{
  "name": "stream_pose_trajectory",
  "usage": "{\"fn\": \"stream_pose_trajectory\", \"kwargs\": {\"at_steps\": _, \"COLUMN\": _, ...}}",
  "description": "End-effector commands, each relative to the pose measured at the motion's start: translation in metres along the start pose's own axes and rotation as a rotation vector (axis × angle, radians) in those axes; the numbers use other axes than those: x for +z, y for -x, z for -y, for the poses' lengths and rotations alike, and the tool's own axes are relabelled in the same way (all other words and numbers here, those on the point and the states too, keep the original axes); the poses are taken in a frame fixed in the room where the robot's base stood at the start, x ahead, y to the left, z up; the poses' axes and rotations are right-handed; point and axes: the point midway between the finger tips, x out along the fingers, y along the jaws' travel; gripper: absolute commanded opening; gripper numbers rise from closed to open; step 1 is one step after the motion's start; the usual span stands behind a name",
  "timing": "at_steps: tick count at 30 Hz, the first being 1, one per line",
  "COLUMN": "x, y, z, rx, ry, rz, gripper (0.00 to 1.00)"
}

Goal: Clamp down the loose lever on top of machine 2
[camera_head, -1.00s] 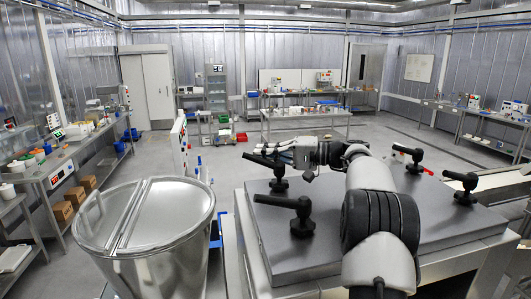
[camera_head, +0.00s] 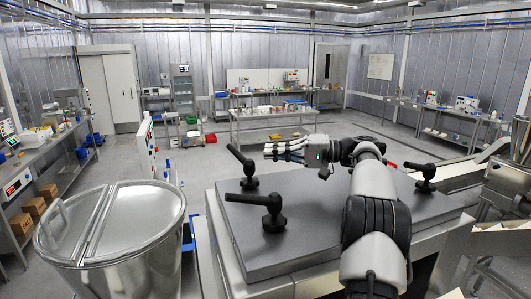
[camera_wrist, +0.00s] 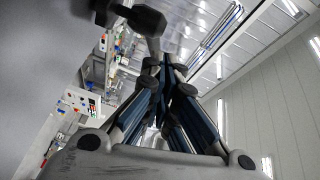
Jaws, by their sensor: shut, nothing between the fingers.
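Machine 2 appears to be the grey flat-topped machine (camera_head: 330,230) in front of me in the head view; no label shows. Black levers stand on its top: a far left one (camera_head: 243,168), a near left one (camera_head: 267,203) and a right one (camera_head: 425,174). Another at the far right edge is mostly hidden behind my arm. The far left handle slants up and away to the left; the near left one lies nearly level. My gripper (camera_head: 270,152) is shut and empty, just right of the far left lever, apparently apart. In the wrist view, a black lever (camera_wrist: 138,18) shows beyond the shut fingers.
A large lidded steel vat (camera_head: 120,240) stands left of the machine. A red-tipped item (camera_head: 391,165) shows behind my arm. Steel chutes (camera_head: 465,170) adjoin on the right. The machine top between the left levers and my arm is clear.

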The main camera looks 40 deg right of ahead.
Motion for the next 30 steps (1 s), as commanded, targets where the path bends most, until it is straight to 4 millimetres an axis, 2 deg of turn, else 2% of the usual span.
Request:
{"fn": "stream_pose_trajectory", "kwargs": {"at_steps": 10, "x": -0.002, "y": 0.002, "z": 0.001, "rx": -0.005, "ry": -0.007, "rz": -0.015, "gripper": 0.00}}
{"fn": "stream_pose_trajectory", "kwargs": {"at_steps": 16, "x": -0.009, "y": 0.011, "z": -0.002, "rx": -0.039, "ry": -0.094, "rz": -0.132, "gripper": 0.00}}
{"fn": "stream_pose_trajectory", "kwargs": {"at_steps": 24, "x": -0.014, "y": 0.031, "z": -0.022, "rx": -0.082, "ry": -0.273, "rz": -0.363, "gripper": 0.00}}
{"fn": "stream_pose_trajectory", "kwargs": {"at_steps": 30, "x": -0.011, "y": 0.039, "z": -0.033, "rx": -0.089, "ry": -0.341, "rz": -0.445, "gripper": 0.00}}
